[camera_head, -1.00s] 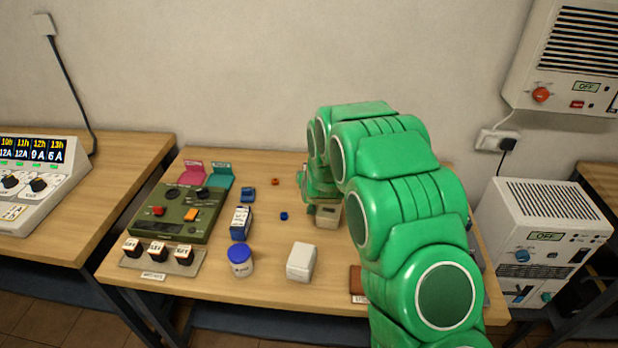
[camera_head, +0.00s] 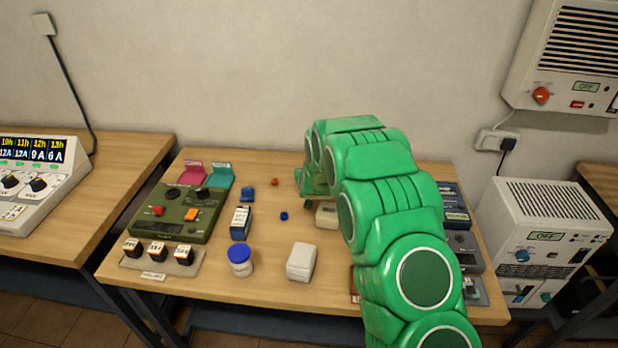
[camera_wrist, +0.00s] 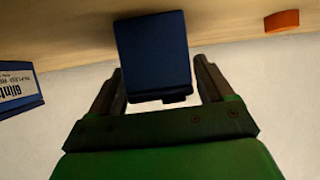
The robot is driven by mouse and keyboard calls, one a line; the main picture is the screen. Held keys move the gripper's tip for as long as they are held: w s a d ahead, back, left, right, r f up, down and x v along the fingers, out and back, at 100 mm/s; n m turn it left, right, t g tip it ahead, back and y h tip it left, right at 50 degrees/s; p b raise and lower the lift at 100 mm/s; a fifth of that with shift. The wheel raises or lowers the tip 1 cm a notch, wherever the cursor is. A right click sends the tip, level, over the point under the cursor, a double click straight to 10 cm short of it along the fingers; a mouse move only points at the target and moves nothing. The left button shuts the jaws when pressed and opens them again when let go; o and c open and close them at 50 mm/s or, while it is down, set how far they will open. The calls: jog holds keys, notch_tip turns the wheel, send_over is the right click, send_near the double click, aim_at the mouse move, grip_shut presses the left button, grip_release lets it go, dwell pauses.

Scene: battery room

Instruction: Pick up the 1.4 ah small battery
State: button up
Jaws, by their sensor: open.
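In the wrist view, a dark blue block (camera_wrist: 153,52) stands between the two fingers of my gripper (camera_wrist: 157,78). The fingers are apart, and I cannot tell whether either touches it. No label shows on its visible face, so I cannot confirm a 1.4 ah mark. In the head view, two plain blue pieces lie on the table: a larger blue block (camera_head: 247,194) and a small blue cube (camera_head: 284,216). I cannot tell for sure which one the wrist view shows. My gripper is mostly hidden behind my green arm there, to the right of both.
A blue-and-white box (camera_head: 240,223), a blue-lidded jar (camera_head: 240,261), a white box (camera_head: 301,261) and a cream box (camera_head: 326,215) stand on the table. An orange piece (camera_head: 275,182) lies behind. A green charger panel (camera_head: 178,213) fills the left side.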

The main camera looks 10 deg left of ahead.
grip_shut()
dwell(0.4)
jog(key=shift+r, duration=0.15)
